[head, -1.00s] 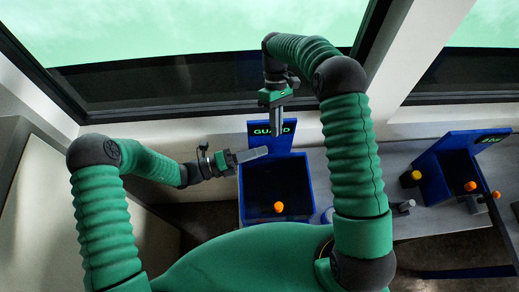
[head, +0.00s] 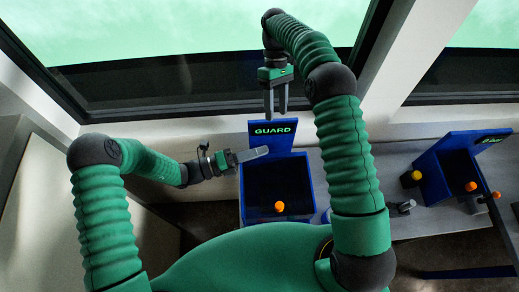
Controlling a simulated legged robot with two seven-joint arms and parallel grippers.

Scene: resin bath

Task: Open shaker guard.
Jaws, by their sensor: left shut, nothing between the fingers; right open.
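The shaker guard (head: 285,134) is a blue upright panel with "GUARD" in green letters, standing at the back of a dark-topped blue box (head: 241,205). An orange knob (head: 279,207) shows toward the front of the box. My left gripper (head: 258,153) is shut and empty, in front of the panel's lower left part in the picture; I cannot tell if it touches. My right gripper (head: 276,104) is open and empty, pointing down just above the panel's top edge, with its two fingers apart.
A second blue unit (head: 433,180) with an upright panel stands at the right, with several orange or yellow knobs around it. A small grey cylinder (head: 401,206) lies on the grey bench (head: 352,182). A dark window frame runs behind.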

